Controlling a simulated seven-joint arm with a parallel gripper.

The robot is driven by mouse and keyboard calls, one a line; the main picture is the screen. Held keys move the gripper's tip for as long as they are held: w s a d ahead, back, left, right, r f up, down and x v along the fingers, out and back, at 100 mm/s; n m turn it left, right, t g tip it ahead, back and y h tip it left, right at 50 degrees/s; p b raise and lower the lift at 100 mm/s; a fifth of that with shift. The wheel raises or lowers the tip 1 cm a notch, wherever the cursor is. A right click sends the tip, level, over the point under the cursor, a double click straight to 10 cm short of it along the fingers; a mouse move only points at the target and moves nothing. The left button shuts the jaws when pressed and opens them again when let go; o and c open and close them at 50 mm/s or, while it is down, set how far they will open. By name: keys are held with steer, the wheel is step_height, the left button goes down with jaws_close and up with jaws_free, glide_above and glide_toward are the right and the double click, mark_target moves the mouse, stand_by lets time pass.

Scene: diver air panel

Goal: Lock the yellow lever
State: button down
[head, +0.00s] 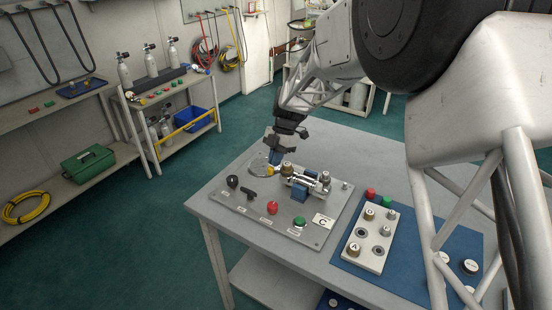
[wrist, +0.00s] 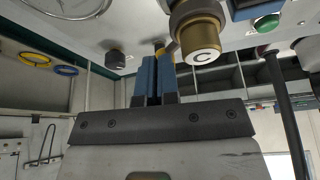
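The yellow lever (head: 270,171) is on the grey panel, beside the round gauge (head: 258,164) and left of the brass knob (head: 287,168). In the wrist view a small part of the yellow lever (wrist: 166,50) shows at the fingertips, mostly hidden by them. My gripper (head: 275,159) points down just above the lever. Its blue fingers (wrist: 157,62) are close together with only a thin gap, and I see nothing held between them. I cannot tell whether the tips touch the lever. The brass knob marked C (wrist: 201,50) is close to the right of the fingers.
The panel (head: 228,202) also carries a black knob (head: 232,182), a black T-handle (head: 250,196), a red button (head: 272,207), a green button (head: 299,222) and metal fittings (head: 307,180). A white block (head: 352,256) with fittings lies on a blue mat to the right.

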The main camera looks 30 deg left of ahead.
steer(key=shift+s+d+f+n, duration=0.1)
steer(key=shift+s+d+n, duration=0.05)
steer(key=shift+s+n, duration=0.35)
steer(key=n+h, duration=0.1)
steer(key=n, duration=0.1)
steer(key=s+d+n+h, duration=0.1)
steer(key=n, duration=0.2)
steer(key=shift+s, duration=0.15)
stand_by(0.4)
steer(key=shift+w+d, duration=0.15)
steer(key=shift+w, duration=0.65)
steer(key=shift+w, duration=0.2)
